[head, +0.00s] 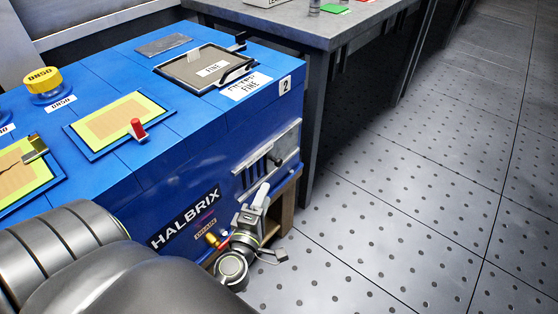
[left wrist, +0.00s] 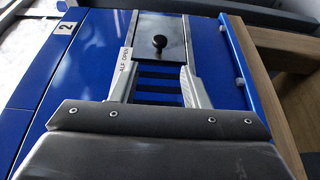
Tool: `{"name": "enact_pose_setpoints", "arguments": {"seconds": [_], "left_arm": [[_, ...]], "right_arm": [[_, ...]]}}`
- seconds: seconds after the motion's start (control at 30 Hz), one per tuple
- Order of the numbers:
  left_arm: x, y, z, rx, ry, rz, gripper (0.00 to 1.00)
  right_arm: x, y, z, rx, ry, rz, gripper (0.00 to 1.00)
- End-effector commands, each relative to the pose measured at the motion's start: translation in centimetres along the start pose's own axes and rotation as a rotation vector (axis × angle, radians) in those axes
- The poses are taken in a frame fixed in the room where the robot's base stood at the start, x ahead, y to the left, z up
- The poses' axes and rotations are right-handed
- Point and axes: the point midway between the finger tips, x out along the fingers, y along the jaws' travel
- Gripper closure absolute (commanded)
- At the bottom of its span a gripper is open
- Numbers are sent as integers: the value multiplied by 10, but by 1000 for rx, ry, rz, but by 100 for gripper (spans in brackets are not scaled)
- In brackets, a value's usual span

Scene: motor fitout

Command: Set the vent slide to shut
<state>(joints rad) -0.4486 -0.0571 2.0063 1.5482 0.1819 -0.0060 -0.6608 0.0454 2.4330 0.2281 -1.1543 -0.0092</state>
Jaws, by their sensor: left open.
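The vent slide is a metal plate with a black knob on the front face of the blue machine, at its right end. The vent slide (head: 279,148) shows in the head view, and the slide (left wrist: 175,24) with its knob (left wrist: 160,42) in the left wrist view. Several dark vent slots (left wrist: 158,86) are uncovered on the near side of the plate. A label beside it reads "ALF OPEN", its start hidden by a finger. My left gripper (head: 262,192) is open and empty just below the vent; its fingers (left wrist: 158,72) flank the slots, short of the knob. My right gripper is not in view.
The blue machine (head: 180,178) carries framed panels, a yellow knob (head: 43,82) and a black-handled tray on top. A wooden stand (head: 286,205) supports it. A grey table (head: 290,24) stands behind. The perforated floor (head: 430,200) to the right is clear.

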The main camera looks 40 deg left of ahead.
Motion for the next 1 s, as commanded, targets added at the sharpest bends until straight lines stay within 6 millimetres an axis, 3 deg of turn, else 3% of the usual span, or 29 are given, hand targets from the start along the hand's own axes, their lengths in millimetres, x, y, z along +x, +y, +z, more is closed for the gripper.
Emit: {"name": "enact_pose_setpoints", "arguments": {"seconds": [0.2,0.37,0.7,1.0], "left_arm": [[19,2,0,1,-1,2,58],[50,2,0,2,-1,2,58],[110,0,0,1,0,1,58],[130,0,0,-1,1,0,58]], "right_arm": [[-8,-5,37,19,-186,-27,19],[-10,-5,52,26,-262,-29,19],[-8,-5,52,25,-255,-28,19],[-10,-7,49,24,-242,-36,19]]}}
